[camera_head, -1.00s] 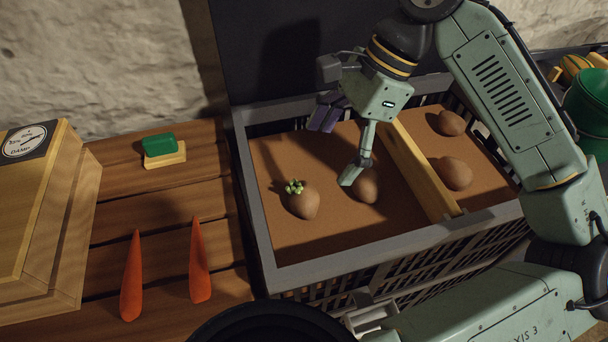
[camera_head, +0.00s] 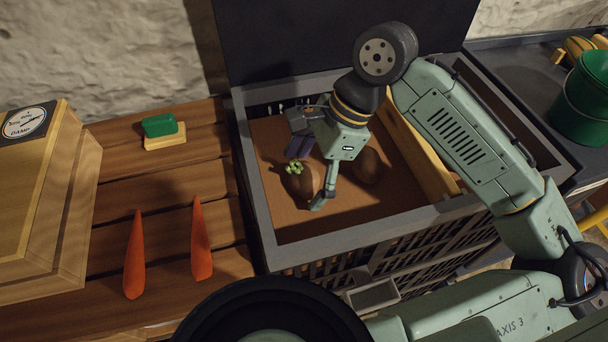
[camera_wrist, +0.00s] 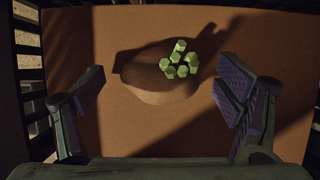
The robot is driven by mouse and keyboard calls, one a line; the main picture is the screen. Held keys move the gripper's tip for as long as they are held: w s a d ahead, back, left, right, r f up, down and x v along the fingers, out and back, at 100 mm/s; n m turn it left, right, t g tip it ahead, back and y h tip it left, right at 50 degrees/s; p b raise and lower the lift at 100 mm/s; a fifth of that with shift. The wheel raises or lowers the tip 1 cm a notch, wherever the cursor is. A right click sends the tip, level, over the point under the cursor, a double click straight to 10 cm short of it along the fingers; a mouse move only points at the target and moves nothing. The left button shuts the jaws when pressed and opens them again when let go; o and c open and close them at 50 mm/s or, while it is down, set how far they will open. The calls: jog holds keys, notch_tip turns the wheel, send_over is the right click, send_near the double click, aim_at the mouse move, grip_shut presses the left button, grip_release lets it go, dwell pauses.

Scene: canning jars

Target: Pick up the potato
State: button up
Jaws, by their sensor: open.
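A brown potato with a cluster of green sprouts (camera_head: 303,184) lies on the brown floor of a grey crate, in its left compartment. It also shows in the wrist view as a sprouted potato (camera_wrist: 158,75), between and beyond the fingers. My gripper (camera_head: 309,175) is open, with a finger on either side of the potato in the head view; I cannot tell if either touches it. In the wrist view my gripper (camera_wrist: 160,97) is empty. A second, plain potato (camera_head: 369,167) lies to the right, partly behind my gripper.
The slatted crate (camera_head: 262,222) has a wooden divider (camera_head: 420,150); my arm hides much of its right compartment. Two carrots (camera_head: 201,240), a green-and-wood brush-like block (camera_head: 162,131) and a wooden box with a dial (camera_head: 40,200) sit on the planks at left. A green bucket (camera_head: 583,100) stands at right.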

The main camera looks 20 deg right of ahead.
jog(key=c, duration=0.8)
jog(key=shift+r, duration=0.15)
